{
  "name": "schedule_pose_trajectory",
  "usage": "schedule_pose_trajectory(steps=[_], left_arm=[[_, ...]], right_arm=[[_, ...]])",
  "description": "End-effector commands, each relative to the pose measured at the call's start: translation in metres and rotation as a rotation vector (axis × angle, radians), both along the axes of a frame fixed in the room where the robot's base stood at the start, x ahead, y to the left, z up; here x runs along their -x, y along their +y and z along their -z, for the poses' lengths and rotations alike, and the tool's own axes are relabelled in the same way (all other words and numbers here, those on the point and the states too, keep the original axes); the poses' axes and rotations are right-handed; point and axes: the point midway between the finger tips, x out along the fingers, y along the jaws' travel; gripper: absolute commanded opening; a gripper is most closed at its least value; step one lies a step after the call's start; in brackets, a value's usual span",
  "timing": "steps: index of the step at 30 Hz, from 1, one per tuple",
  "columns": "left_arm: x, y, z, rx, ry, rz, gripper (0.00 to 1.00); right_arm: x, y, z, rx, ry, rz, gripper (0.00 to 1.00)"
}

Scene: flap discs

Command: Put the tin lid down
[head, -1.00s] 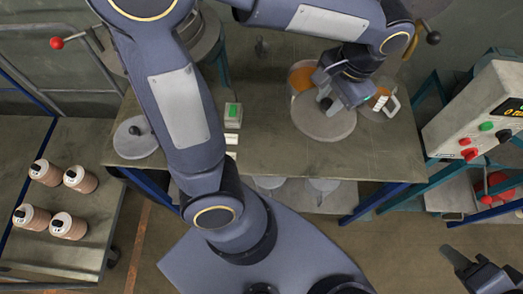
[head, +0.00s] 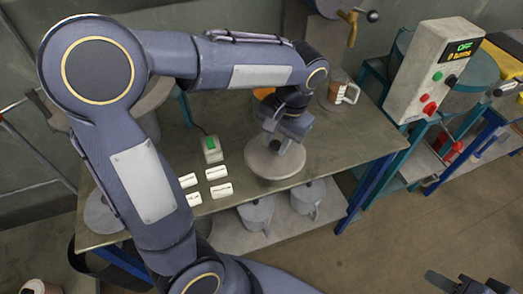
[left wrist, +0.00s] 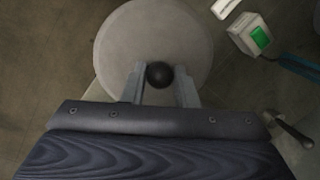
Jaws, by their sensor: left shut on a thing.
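The tin lid (head: 272,166) is a round grey disc with a dark knob. My left gripper (head: 283,138) is shut on the knob from above. In the left wrist view the lid (left wrist: 140,35) lies beyond the fingers, with the black knob (left wrist: 159,74) between them. The lid is over the front part of the bench (head: 350,150); whether it touches the top I cannot tell. An orange thing (head: 264,93), perhaps the tin, shows partly behind my left gripper. My right gripper (head: 456,284) is cut off at the bottom right, away from the bench.
A mug (head: 336,93) stands at the bench's back right. A green-buttoned box (head: 212,150) and several white tags (head: 217,174) lie left of the lid. A control box (head: 430,75) stands at the right. Grey pots (head: 308,196) sit on the lower shelf.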

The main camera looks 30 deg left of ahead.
Motion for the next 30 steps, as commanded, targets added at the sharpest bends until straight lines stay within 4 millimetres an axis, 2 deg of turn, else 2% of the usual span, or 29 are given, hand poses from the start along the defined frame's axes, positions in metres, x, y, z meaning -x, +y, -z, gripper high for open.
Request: schedule_pose_trajectory(steps=[1,6,16,21,30], left_arm=[[-0.004,0.013,0.005,-0.002,0.004,-0.007,0.01],[-0.014,0.033,0.038,-0.002,0.005,-0.002,0.01],[-0.024,0.054,0.066,-0.001,0.004,0.0,0.01],[-0.023,0.053,0.09,-0.002,0.003,0.003,0.01],[-0.024,0.052,0.094,-0.001,-0.001,0.002,0.01]], right_arm=[[0.0,0.0,-0.003,0.0,0.0,0.0,0.36],[0.0,0.0,-0.002,0.0,0.0,0.0,0.36],[0.0,0.0,-0.002,0.0,0.0,0.0,0.36],[0.0,0.0,-0.001,0.0,0.0,0.0,0.36],[0.0,0.0,-0.001,0.0,0.0,0.0,0.36]])
